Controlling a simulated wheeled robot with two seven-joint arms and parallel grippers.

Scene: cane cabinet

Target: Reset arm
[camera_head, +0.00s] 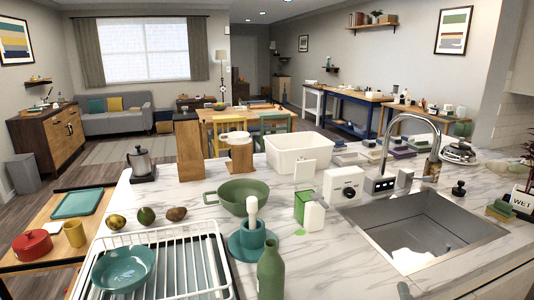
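Neither of my grippers can be made out in the head view, and no arm of mine is clearly visible. A brown wooden cabinet (48,140) stands at the far left against the wall, with its doors appearing shut. A small dark shape at the bottom edge, right of centre, is too cut off to identify.
A marble counter (345,240) fills the foreground. It holds a white dish rack (205,230), a green pan (240,197), a green bottle (271,272), a white tub (290,153) and a sink (425,222) with a tall faucet (387,140). A side table with a red pot (32,244) stands left.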

